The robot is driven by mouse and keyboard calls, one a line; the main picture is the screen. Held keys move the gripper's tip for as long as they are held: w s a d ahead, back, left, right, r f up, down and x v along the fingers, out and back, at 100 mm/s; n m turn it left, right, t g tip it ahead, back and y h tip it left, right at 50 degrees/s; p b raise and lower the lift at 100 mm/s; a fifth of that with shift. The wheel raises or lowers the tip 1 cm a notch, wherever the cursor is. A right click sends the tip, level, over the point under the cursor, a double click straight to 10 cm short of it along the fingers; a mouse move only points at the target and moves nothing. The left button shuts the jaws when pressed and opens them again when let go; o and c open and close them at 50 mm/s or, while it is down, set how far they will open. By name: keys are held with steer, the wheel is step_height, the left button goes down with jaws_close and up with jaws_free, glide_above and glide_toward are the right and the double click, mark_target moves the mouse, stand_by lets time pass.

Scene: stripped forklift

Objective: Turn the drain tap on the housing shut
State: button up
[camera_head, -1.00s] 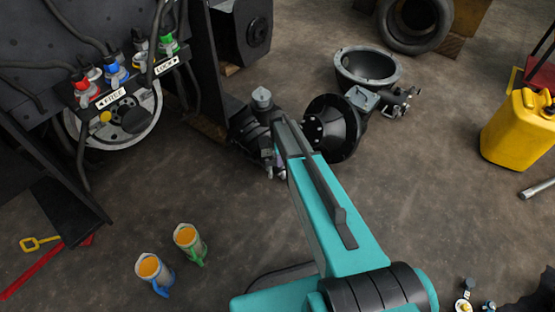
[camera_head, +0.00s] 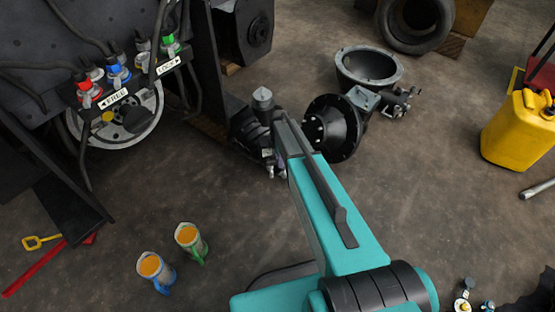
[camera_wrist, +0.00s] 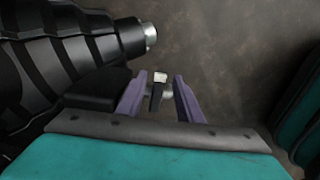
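The black ribbed housing (camera_head: 246,126) lies on the floor at the middle of the head view. It fills the upper left of the wrist view (camera_wrist: 85,42), with a silver-ended stub pointing right. The drain tap (camera_wrist: 157,92) is small, with a pale square end and a dark lever. It shows between the purple fingers of my gripper (camera_wrist: 159,98) in the wrist view. The fingers are open, one on each side of the tap, with visible gaps. My arm mostly hides the gripper and tap in the head view.
A black flanged part (camera_head: 337,127) lies right of my arm, with a grey bell-shaped casing (camera_head: 368,70) behind it. A yellow can (camera_head: 517,130) stands at the right. Two jugs (camera_head: 189,240) stand at the lower left. Hoses and a valve panel (camera_head: 115,97) are at upper left.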

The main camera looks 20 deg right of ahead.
steer(key=shift+r, duration=0.45)
step_height(320, 180, up, 13)
steer(key=p, duration=0.2)
stand_by(0.5)
